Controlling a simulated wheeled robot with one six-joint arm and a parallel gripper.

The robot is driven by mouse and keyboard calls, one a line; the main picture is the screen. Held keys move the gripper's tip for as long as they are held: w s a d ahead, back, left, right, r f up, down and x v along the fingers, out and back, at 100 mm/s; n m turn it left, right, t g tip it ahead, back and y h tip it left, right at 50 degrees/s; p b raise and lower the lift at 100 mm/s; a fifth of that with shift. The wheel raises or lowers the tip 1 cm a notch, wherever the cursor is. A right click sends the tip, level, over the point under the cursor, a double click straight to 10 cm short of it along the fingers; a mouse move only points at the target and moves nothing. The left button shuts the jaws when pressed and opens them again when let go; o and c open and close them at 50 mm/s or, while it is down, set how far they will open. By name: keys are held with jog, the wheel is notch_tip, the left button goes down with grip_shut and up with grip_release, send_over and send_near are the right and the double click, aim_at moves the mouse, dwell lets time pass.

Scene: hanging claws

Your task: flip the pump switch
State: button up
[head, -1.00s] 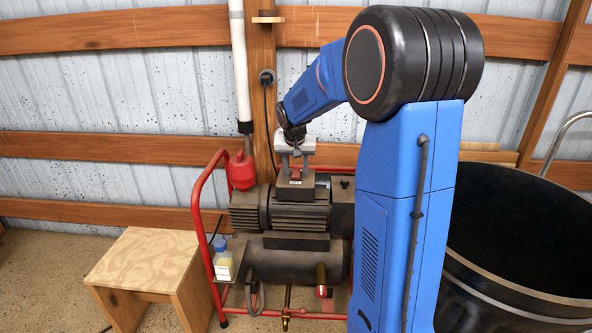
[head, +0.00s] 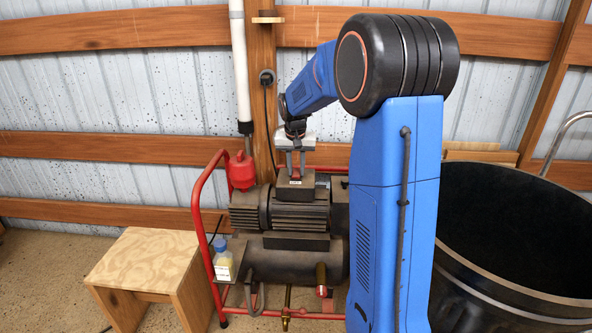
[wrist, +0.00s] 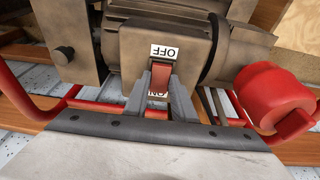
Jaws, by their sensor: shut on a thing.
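The pump (head: 302,216) is a dark, dusty motor and tank in a red tube frame. On its top is a switch box (wrist: 129,45), also in the head view (head: 297,188). The box carries a red switch (wrist: 159,77), with an OFF label (wrist: 165,52) at one end and an ON label (wrist: 158,94) at the other. My gripper (wrist: 160,84) has its two grey fingers on either side of the red switch, shut on it. In the head view my gripper (head: 295,172) comes down from above. I cannot tell which way the switch is tilted.
A red cap-like part (head: 242,171) stands left of the box, below a white pipe (head: 240,65). A wooden stool (head: 145,262) is at the left and a large black tub (head: 515,235) at the right. A wooden-railed wall is close behind.

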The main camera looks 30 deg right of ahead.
aim_at(296, 171)
jog(key=shift+w+d+g+y, duration=0.2)
jog(key=shift+g+y, duration=0.25)
jog(key=shift+g, duration=0.25)
jog(key=shift+w+d+g+y, duration=0.15)
jog(key=shift+g+y, duration=0.3)
jog(key=shift+g, duration=0.25)
jog(key=shift+a, duration=0.1)
jog(key=o, duration=1.1)
jog(key=shift+c, duration=0.2)
jog(key=shift+r, duration=0.1)
notch_tip(296, 171, up, 17)
jog(key=shift+w+d+r, duration=0.15)
jog(key=shift+w+d, duration=0.05)
jog(key=shift+w, duration=0.1)
